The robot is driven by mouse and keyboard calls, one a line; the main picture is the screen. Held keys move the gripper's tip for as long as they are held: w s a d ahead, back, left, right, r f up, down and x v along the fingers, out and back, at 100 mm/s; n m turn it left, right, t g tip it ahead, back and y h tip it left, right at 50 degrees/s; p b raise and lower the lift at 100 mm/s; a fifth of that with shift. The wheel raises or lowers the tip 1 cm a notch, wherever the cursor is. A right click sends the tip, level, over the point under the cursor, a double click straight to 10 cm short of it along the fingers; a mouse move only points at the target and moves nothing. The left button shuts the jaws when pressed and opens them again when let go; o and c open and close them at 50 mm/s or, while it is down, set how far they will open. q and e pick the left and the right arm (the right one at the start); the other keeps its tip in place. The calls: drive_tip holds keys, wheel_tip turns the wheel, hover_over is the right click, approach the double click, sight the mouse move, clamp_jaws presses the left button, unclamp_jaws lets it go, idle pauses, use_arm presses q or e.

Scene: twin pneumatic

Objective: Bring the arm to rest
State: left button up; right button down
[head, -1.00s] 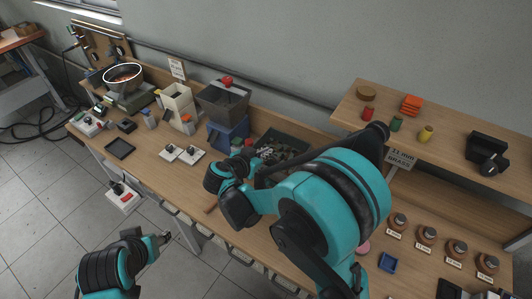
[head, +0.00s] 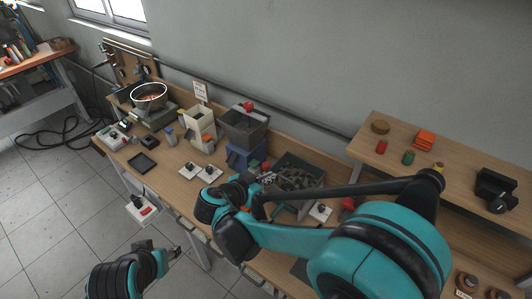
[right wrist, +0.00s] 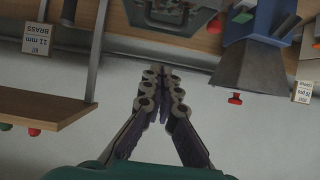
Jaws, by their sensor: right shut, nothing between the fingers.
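My right arm reaches in from the lower right of the head view over the workbench (head: 178,188). Its gripper (head: 266,179) is small and partly hidden by the wrist, and appears in front of the dark parts bin (head: 312,172). In the right wrist view the right gripper (right wrist: 161,72) has its fingers together with nothing between them. It appears against the wall and bench edge, touching nothing that I can see. My left gripper (head: 172,252) is at the lower left of the head view, over the floor in front of the bench; its jaws are too small to read.
A grey hopper on a blue base (head: 245,127), white bins (head: 200,122) and a bowl on a stand (head: 149,92) line the bench. A raised shelf (head: 455,165) with coloured pieces is at the right. The floor (head: 65,220) at left is open.

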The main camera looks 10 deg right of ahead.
drive_tip(key=shift+d, duration=0.1)
drive_tip(key=s+d+f+n+y+b, duration=0.2)
drive_tip(key=s+f+n+y+b, duration=0.2)
drive_tip(key=s, duration=0.4)
drive_tip(key=s+d+f+n+g+y+b, duration=0.1)
drive_tip(key=s+d+f+n+y+b, duration=0.2)
drive_tip(key=s, duration=0.6)
wheel_tip(320, 180, down, 4)
drive_tip(key=n+y+b, duration=0.2)
drive_tip(key=b, duration=0.1)
drive_tip(key=shift+s+d+n, duration=0.15)
drive_tip(key=shift+d+n, duration=0.05)
drive_tip(key=shift+n, duration=0.2)
